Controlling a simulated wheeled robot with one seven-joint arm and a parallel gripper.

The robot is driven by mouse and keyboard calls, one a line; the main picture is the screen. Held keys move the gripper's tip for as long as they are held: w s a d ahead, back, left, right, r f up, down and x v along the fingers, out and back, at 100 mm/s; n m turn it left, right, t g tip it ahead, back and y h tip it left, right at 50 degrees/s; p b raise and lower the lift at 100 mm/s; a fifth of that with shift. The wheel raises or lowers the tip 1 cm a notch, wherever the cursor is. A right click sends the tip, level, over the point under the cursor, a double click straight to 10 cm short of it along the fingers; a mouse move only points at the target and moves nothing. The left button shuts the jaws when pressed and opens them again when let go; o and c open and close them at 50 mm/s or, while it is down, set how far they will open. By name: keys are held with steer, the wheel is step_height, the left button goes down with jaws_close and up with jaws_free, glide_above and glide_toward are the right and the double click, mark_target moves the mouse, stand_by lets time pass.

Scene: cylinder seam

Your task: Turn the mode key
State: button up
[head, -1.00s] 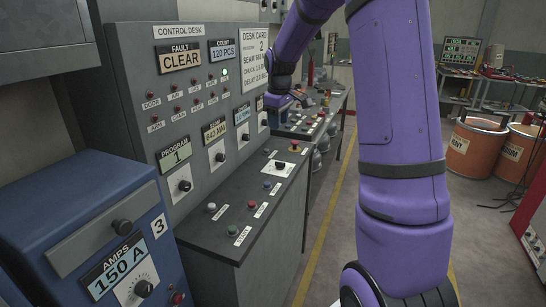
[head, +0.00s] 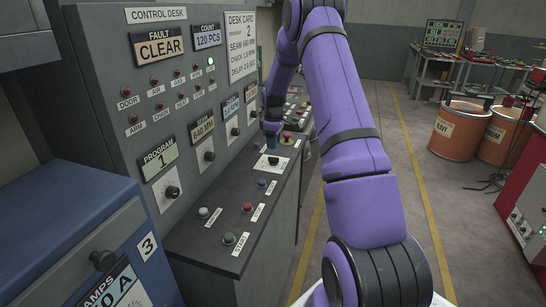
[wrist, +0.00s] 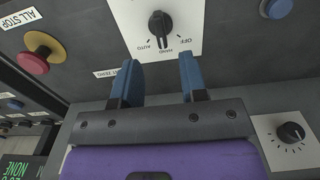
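The mode key (wrist: 160,24) is a black knob on a white plate (wrist: 190,12) marked AUTO, HAND and OFF, at the top of the wrist view. Its grip lies about upright in that picture, in line with the HAND mark. In the head view the key (head: 273,161) sits on its plate on the sloped desk top. My gripper (wrist: 158,80) is open and empty, its two blue fingers apart on either side of the key's line and short of it in the picture. In the head view my gripper (head: 271,138) is just beyond the key; its fingers are partly hidden.
A red ALL STOP button (wrist: 34,62) with a yellow collar is left of the plate in the wrist view. A black dial (wrist: 291,132) is at right. Several push buttons (head: 247,207) stand on the near desk top. The upright panel (head: 185,110) rises at left. Open floor lies right.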

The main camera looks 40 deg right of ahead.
mark_target(274, 160)
step_height(274, 160, down, 7)
steer(key=shift+r, duration=0.1)
steer(key=shift+c, duration=0.2)
jaws_close()
